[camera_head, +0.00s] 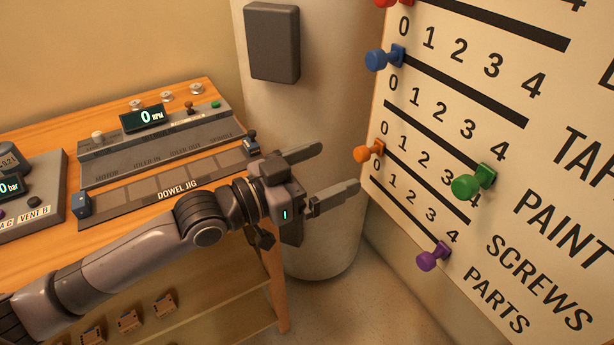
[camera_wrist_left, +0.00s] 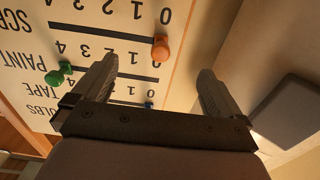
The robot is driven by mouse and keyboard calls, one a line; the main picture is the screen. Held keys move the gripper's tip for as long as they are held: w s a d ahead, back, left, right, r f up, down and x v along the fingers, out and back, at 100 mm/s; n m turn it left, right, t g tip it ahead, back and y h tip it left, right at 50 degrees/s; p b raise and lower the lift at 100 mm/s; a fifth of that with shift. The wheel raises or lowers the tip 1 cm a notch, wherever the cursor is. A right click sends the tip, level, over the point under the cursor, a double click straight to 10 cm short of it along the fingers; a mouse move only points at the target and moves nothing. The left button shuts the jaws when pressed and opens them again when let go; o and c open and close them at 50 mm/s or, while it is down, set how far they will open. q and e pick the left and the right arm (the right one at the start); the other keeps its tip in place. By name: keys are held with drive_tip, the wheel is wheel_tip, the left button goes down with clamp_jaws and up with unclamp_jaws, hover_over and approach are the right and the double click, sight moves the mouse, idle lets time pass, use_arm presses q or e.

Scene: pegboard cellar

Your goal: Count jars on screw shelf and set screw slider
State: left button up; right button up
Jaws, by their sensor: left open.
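The pale board at right (camera_head: 560,95) carries numbered slider tracks labelled TAPE, PAINT, SCREWS and PARTS. The orange screw slider (camera_head: 368,152) sits at the 0 end of its track; it also shows in the left wrist view (camera_wrist_left: 160,48). My left gripper (camera_head: 337,170) is open and empty, its fingers pointing at the board, just left of the orange knob. In the left wrist view, the orange knob appears in the gap between the fingertips (camera_wrist_left: 157,70), seemingly beyond them. No jars or screw shelf are in view. My right gripper is not in view.
The blue slider (camera_head: 379,59) is at 0; the green (camera_head: 470,185) and purple (camera_head: 431,258) sliders are at their 4 ends. A wooden bench (camera_head: 160,243) with a dowel jig (camera_head: 180,188) lies under my left arm. A pale column (camera_head: 310,110) stands behind the gripper.

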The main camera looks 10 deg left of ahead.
sight(358, 156)
use_arm(q)
drive_tip(key=shift+b+x, duration=0.55)
drive_tip(key=shift+x, duration=3)
drive_tip(key=c, duration=1.6)
drive_tip(key=shift+o, duration=0.2)
